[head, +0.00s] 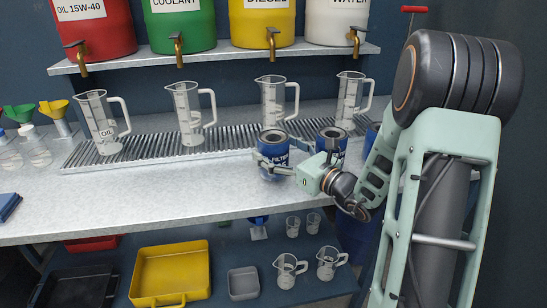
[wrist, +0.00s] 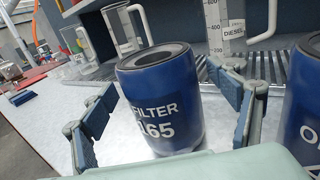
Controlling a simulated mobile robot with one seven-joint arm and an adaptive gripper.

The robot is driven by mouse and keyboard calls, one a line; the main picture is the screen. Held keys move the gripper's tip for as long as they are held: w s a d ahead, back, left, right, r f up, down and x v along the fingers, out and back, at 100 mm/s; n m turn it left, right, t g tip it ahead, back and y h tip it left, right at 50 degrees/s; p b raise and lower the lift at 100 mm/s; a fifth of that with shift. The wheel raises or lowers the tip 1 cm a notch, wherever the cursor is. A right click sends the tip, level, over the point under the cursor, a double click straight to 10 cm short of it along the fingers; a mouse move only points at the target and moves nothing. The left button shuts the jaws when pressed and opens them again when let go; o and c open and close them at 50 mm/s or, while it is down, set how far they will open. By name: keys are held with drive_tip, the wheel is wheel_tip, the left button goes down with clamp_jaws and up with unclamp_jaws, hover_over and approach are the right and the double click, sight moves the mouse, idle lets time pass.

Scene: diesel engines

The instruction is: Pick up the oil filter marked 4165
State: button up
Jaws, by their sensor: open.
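A blue oil filter (head: 273,139) with a dark top stands upright on the grey bench, in front of the slatted drain grate. In the wrist view the filter (wrist: 160,100) shows white letters "FILTER" and digits ending in "65"; the first digits are cut off or unclear. My gripper (head: 279,157) is open, with its fingers on either side of this filter. In the wrist view a gap shows between the filter and each finger of my gripper (wrist: 163,98).
A second blue filter (head: 331,141) stands close on the right, near my right finger; it also shows in the wrist view (wrist: 302,115). Several measuring jugs (head: 190,115) stand on the grate (head: 160,148) behind.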

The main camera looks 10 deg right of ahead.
drive_tip(key=shift+w+a, duration=0.35)
drive_tip(key=shift+w, duration=0.15)
drive_tip(key=shift+c, duration=0.6)
drive_tip(key=shift+r, duration=0.1)
drive_tip(key=c, duration=1.5)
drive_tip(key=shift+c, duration=0.2)
